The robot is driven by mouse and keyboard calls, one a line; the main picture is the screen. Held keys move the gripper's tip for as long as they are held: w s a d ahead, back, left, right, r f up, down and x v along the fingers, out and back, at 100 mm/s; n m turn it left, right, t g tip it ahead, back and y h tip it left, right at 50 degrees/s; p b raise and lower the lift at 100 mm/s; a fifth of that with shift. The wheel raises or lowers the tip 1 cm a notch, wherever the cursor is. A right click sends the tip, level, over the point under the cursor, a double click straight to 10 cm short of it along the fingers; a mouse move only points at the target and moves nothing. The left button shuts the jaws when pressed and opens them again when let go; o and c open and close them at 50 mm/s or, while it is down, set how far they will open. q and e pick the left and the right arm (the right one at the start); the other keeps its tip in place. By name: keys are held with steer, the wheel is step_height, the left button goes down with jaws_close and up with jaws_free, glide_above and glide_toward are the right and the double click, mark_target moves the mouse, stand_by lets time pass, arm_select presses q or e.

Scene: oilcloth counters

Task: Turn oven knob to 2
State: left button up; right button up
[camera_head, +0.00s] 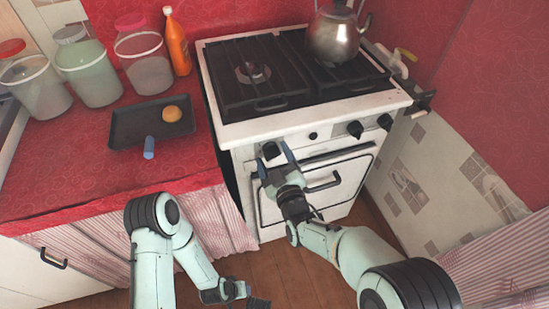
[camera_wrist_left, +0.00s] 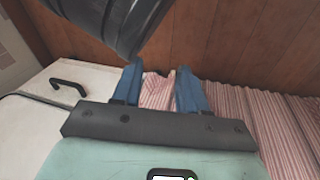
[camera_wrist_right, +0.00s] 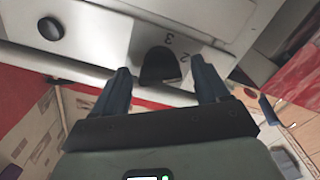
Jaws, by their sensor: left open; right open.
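The white stove (camera_head: 300,122) has black knobs along its front panel. The leftmost knob (camera_head: 270,150) lies at my right gripper (camera_head: 276,160). In the right wrist view this dark knob (camera_wrist_right: 159,67) sits between the two open fingertips of the gripper (camera_wrist_right: 160,70), with a finger on each side; contact cannot be told. The marks 2 and 3 show on the panel beside the knob. My left gripper (camera_wrist_left: 158,75) is open and empty, held low in front of the curtained counter; it is partly seen in the head view at the bottom.
A metal kettle (camera_head: 338,38) stands on the black grates. The oven door handle (camera_head: 324,183) is below the knobs. A dark tray (camera_head: 128,122) with a round bun (camera_head: 172,114), several tubs and an orange bottle (camera_head: 177,45) stand on the red counter (camera_head: 60,165).

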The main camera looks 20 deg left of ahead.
steer(key=p+v, duration=0.1)
steer(key=v, duration=0.4)
steer(key=shift+s+d+r, duration=0.1)
arm_select(q)
steer(key=shift+w+d+r, duration=0.2)
steer(key=shift+d+r, duration=0.05)
steer(key=shift+r, duration=0.35)
steer(key=shift+w+d+r, duration=0.2)
steer(key=shift+r, duration=0.4)
arm_select(e)
glide_toward(274, 158)
steer(key=shift+v, duration=1.85)
